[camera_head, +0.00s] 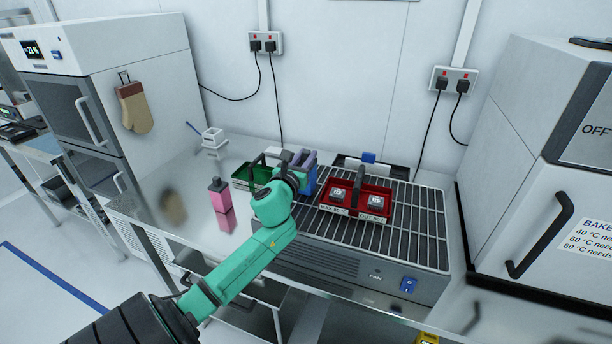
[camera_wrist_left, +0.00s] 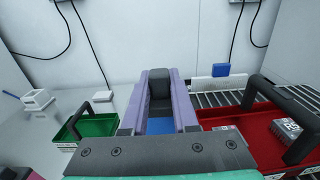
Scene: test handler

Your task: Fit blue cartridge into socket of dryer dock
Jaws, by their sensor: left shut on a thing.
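My left gripper (camera_head: 301,160) is over the back of the bench, between the green tray and the red tray. In the left wrist view its two purple-lined fingers (camera_wrist_left: 160,108) are shut on the blue cartridge. The cartridge has a dark grey upper part (camera_wrist_left: 160,88) and a blue part (camera_wrist_left: 160,126) lower in that picture; its far end is hidden. In the head view a blue side (camera_head: 309,183) shows beside the gripper. A small blue block (camera_head: 368,157) stands at a pale and black unit behind the grille. I cannot tell the dock's socket. My right gripper is not in view.
The red tray (camera_head: 329,206), with a dark handle and labelled metal blocks, sits on the slatted fan unit (camera_head: 427,225). A green tray (camera_head: 243,172) with a dark handle is left. A pink bottle (camera_head: 219,195) stands near the front. A white oven stands right.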

